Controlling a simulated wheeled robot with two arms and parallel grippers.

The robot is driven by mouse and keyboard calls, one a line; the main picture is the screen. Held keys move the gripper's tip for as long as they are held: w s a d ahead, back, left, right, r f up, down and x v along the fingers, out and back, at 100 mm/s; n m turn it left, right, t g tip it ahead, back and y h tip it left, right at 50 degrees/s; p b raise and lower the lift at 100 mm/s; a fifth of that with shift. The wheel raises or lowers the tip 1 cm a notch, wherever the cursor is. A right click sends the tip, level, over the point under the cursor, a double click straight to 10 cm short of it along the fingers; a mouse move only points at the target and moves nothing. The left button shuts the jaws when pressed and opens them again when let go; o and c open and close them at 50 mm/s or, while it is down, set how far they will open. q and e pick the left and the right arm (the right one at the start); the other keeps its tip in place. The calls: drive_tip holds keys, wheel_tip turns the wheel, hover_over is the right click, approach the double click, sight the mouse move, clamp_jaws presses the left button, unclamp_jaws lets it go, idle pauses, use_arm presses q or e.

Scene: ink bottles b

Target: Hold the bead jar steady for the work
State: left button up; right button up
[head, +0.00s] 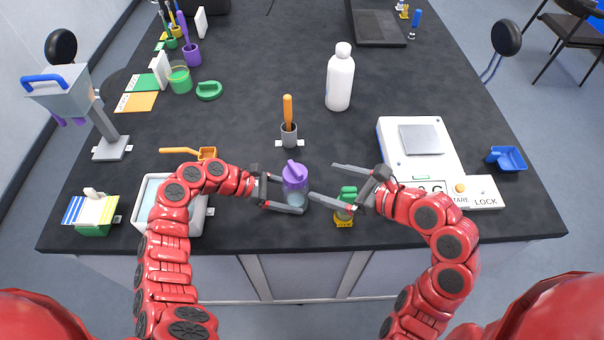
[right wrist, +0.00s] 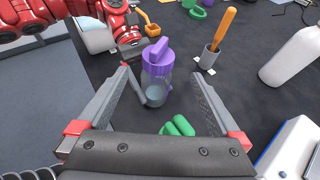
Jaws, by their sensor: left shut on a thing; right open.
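A clear jar with a purple lid and handle (head: 295,180) stands upright near the front middle of the table; pale bluish contents show low in it. It also shows in the right wrist view (right wrist: 157,75). I cannot make out beads. My left gripper (head: 293,194) is shut on this jar from the left, one finger on its near side. My right gripper (head: 321,180) is open and empty, its fingers pointing at the jar from the right, apart from it. A green-topped item on a yellow base (head: 345,215) sits under my right gripper, partly hidden by it.
Behind the jar stands a grey cup with an orange-handled tool (head: 289,135). A white bottle (head: 340,80) stands further back. A white scale (head: 415,150) is at right, a blue scoop (head: 506,158) beyond. A white tray (head: 145,215) and orange scoop (head: 207,153) are at left.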

sight(297, 175)
drive_tip(key=x, duration=0.9)
drive_tip(key=shift+w+a+f, duration=0.1)
drive_tip(key=shift+a+f, duration=0.15)
drive_tip(key=shift+a, duration=0.15)
drive_tip(key=c, duration=1.3)
drive_tip(key=o, duration=1.3)
drive_tip(key=shift+d, duration=0.1)
